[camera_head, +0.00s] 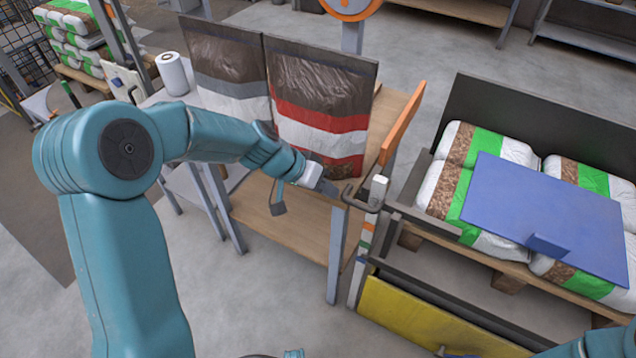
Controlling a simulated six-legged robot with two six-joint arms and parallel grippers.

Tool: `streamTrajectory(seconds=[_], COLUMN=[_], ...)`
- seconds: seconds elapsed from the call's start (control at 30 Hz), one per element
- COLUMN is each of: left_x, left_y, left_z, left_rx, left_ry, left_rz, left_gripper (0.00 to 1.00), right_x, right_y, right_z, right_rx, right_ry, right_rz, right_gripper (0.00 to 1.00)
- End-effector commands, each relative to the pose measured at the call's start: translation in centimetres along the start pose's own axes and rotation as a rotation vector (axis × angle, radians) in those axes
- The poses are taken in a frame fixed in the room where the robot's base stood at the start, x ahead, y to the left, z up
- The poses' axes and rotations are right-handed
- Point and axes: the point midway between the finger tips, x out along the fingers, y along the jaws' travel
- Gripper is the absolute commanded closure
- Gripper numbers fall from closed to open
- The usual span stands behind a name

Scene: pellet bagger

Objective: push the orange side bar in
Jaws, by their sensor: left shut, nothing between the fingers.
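The orange side bar (403,122) is a long flat bar. It stands out at a slant at the right end of the wooden bench, above a dark bracket with a pale block (378,190). My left gripper (331,189) is shut and empty, in front of the bags at the bench's right front corner. It is left of the bracket and below the bar, and it looks apart from the bar. Part of my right arm shows in the bottom right corner. A small dark part at the bottom edge may be my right gripper (447,352), too cut off to read.
Two filled bags (318,95) stand on the bench (272,215). To the right, white and green bags (490,150) lie in a dark-walled bay, with a blue panel (545,215) over them. A yellow panel (430,325) is below. A paper roll (172,74) stands at the left.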

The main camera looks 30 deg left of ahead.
Motion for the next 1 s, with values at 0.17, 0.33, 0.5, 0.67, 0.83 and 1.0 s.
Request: streamTrajectory(seconds=[0.17, 0.33, 0.5, 0.67, 0.83, 1.0], left_x=[0.1, 0.1, 0.7, 2.3, 4.5, 6.5], left_y=[-0.1, -0.1, 0.8, 3.6, 7.8, 11.8], left_z=[0.0, 0.0, 0.1, 0.3, 0.5, 0.6], left_rx=[0.001, 0.001, 0.004, 0.009, 0.008, 0.008], left_ry=[0.0, 0.0, -0.001, -0.003, -0.004, -0.005], left_rz=[0.0, 0.0, 0.001, 0.004, 0.004, 0.003], left_gripper=[1.0, 1.0, 1.0, 1.0, 1.0, 1.0], right_x=[0.0, 0.0, 0.4, 1.2, 1.8, 1.7], right_y=[0.0, 0.0, 0.1, 0.4, 0.6, 0.6], right_z=[0.0, 0.0, 0.0, 0.0, 0.0, 0.0], right_rx=[0.0, 0.0, 0.0, 0.0, 0.0, 0.0], right_ry=[0.0, 0.0, 0.0, 0.0, 0.0, 0.0], right_rz=[0.0, 0.0, 0.0, 0.0, 0.0, 0.0], right_gripper=[1.0, 1.0, 1.0, 1.0, 1.0, 1.0])
